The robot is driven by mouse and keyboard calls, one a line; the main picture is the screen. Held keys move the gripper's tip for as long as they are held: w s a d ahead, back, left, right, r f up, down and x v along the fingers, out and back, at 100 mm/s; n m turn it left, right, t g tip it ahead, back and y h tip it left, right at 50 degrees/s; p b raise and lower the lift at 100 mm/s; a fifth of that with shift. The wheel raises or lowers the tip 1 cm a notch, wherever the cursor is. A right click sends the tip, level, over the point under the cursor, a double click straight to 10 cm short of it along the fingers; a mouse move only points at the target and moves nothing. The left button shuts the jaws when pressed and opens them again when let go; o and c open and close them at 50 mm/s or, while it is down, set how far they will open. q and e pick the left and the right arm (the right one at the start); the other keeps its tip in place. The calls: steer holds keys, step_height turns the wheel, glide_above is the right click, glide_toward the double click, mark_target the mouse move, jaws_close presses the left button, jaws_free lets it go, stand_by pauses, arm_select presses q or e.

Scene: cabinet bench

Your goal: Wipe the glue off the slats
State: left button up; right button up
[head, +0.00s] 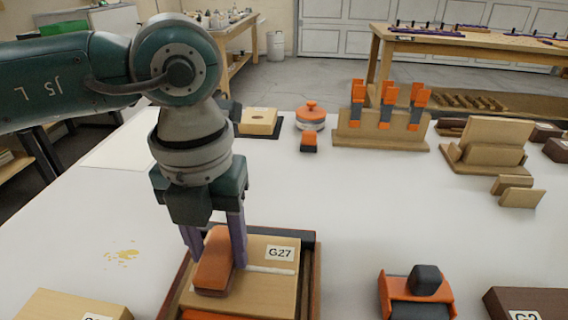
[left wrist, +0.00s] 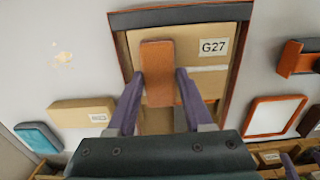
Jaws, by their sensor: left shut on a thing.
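A light wooden slat (head: 265,285) labelled G27 lies in a dark-edged frame (head: 316,270) at the front middle of the bench. A white glue streak (head: 268,269) runs across the slat, right of the block; it also shows in the left wrist view (left wrist: 208,68). My left gripper (head: 215,256) points down and is shut on an orange-brown block (head: 214,262), one purple finger on each side. The block (left wrist: 157,70) is over the slat at the streak's left end and hides what is under it.
Another pale slat (head: 70,306) lies at front left, near a yellowish spatter (head: 125,255). An orange and black tool (head: 415,292) and a dark labelled board (head: 525,303) are at front right. A rack (head: 382,133) and an orange-lidded pot (head: 311,116) stand farther back. The bench middle is clear.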

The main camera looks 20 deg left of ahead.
mark_target(287, 272)
arm_select(q)
steer(key=shift+w+d, duration=0.25)
steer(key=shift+d, duration=0.7)
arm_select(e)
steer(key=shift+d+f, duration=0.1)
steer(key=shift+f, duration=0.05)
arm_select(q)
steer(key=shift+w+d+f+b, duration=0.1)
steer(key=shift+w+d+b, duration=0.15)
steer(key=shift+d, duration=0.35)
steer(key=shift+w+d+b, duration=0.1)
steer(key=shift+d+b, duration=0.15)
steer(key=shift+d, duration=0.3)
arm_select(e)
steer(key=shift+f, duration=0.4)
arm_select(q)
steer(key=shift+w+d, duration=0.15)
steer(key=shift+d, duration=0.35)
steer(key=shift+w+d, duration=0.15)
steer(key=shift+d, duration=0.35)
arm_select(e)
steer(key=shift+f, duration=0.25)
arm_select(q)
steer(key=shift+w+d+b, duration=0.3)
steer(key=shift+d+b, duration=0.4)
steer(key=shift+d, duration=0.2)
arm_select(e)
steer(key=shift+f, duration=0.45)
